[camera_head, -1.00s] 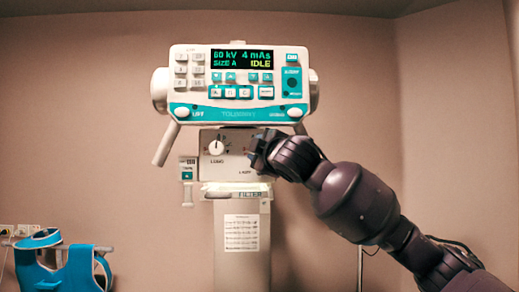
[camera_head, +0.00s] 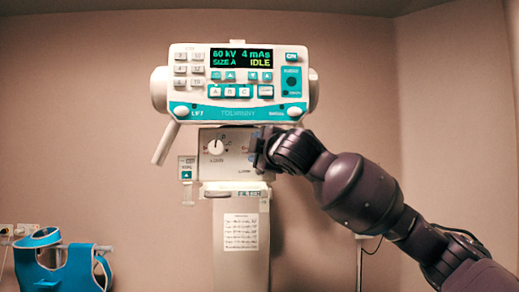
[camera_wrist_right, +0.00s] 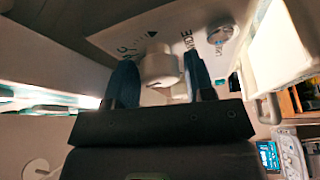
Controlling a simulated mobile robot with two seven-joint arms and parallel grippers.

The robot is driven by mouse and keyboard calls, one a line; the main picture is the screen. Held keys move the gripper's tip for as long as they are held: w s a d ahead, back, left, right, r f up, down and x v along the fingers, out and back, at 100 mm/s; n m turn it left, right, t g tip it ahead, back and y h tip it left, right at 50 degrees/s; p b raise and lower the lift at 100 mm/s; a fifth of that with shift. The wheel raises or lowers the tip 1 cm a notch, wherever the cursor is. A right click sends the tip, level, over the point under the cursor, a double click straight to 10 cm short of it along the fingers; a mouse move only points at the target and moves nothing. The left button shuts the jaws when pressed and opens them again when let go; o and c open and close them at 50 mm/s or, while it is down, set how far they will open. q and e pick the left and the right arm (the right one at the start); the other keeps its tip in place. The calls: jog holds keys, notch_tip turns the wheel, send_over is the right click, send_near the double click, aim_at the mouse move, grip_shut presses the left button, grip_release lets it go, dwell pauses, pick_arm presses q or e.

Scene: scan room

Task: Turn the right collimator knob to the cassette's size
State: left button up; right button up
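The collimator (camera_head: 224,172) is a pale box with printed scales below the console. Its left knob (camera_head: 216,147) is white and round. My right gripper (camera_head: 262,148) is at the right side of its front and hides the right knob in the head view. In the right wrist view a white knob (camera_wrist_right: 160,68) stands between the two blue-grey fingers of my right gripper (camera_wrist_right: 160,75). The fingers lie close on both sides of it; whether they press on it is unclear. The pointer of this knob is not readable. The cassette is not identifiable. My left gripper is not in view.
The console (camera_head: 238,85) above reads 60 kV, 4 mAs, SIZE A, IDLE. A filter slot (camera_head: 250,194) and a printed sheet (camera_head: 241,232) are below the collimator. A slanted handle (camera_head: 165,143) hangs at the left. A blue apron-like item (camera_head: 62,270) is at lower left.

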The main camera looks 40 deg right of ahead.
jog(key=shift+o, duration=1)
jog(key=shift+s, duration=0.1)
pick_arm(q)
jog(key=b, duration=0.1)
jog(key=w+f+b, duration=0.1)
jog(key=b, duration=0.1)
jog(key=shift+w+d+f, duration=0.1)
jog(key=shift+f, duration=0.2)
pick_arm(e)
jog(key=s+a, duration=0.1)
jog(key=s, duration=0.9)
jog(key=shift+s+a+f, duration=0.2)
jog(key=shift+a+f, duration=0.2)
jog(key=shift+f, duration=0.05)
